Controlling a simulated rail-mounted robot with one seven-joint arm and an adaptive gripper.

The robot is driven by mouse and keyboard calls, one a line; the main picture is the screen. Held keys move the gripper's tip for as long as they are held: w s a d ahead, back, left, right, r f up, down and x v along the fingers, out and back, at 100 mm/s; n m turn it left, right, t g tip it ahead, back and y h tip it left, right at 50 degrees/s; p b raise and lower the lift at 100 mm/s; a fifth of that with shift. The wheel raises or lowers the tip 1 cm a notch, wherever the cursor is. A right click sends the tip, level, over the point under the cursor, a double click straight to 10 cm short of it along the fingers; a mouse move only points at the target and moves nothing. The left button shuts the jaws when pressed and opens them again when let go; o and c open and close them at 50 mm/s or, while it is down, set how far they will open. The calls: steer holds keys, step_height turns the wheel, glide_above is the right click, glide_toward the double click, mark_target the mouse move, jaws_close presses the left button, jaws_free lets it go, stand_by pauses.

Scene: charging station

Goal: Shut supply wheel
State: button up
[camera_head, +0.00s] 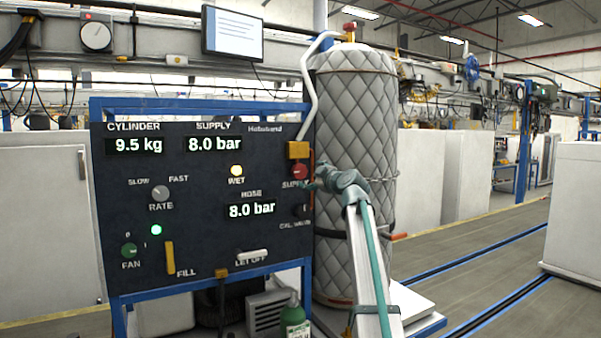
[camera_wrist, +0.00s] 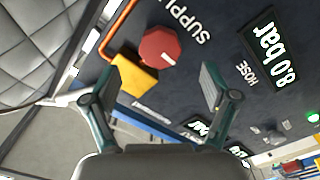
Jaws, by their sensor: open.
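The supply wheel (camera_head: 299,171) is a red, eight-sided knob on the right side of the dark control panel, above the partly hidden label "SUPPLY". The wrist view shows the supply wheel (camera_wrist: 160,46) face on, with its label beside it. My gripper (camera_head: 322,177) is just right of the wheel in the head view. In the wrist view my gripper (camera_wrist: 160,78) has its two fingers wide apart with nothing between them. The wheel lies beyond the fingertips, roughly centred between them. I see no contact with it.
A yellow block (camera_head: 298,149) with an orange pipe (camera_wrist: 118,28) sits beside the wheel. A tall quilted cylinder (camera_head: 354,110) stands close on the right. The panel (camera_head: 200,240) also carries a rate knob, a yellow fill handle (camera_head: 170,257) and a white let-off lever (camera_head: 252,256). Supply reads 8.0 bar.

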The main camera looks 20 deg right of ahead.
mark_target(302, 173)
steer(key=w, duration=0.2)
steer(key=w+p, duration=0.1)
steer(key=w, duration=0.1)
steer(key=w+p, duration=0.1)
steer(key=w, duration=0.2)
steer(key=shift+a+r, duration=0.15)
steer(key=shift+a, duration=0.1)
steer(key=shift+w+a, duration=0.1)
steer(key=shift+w, duration=0.45)
steer(key=shift+c, duration=0.3)
steer(key=c, duration=1.1)
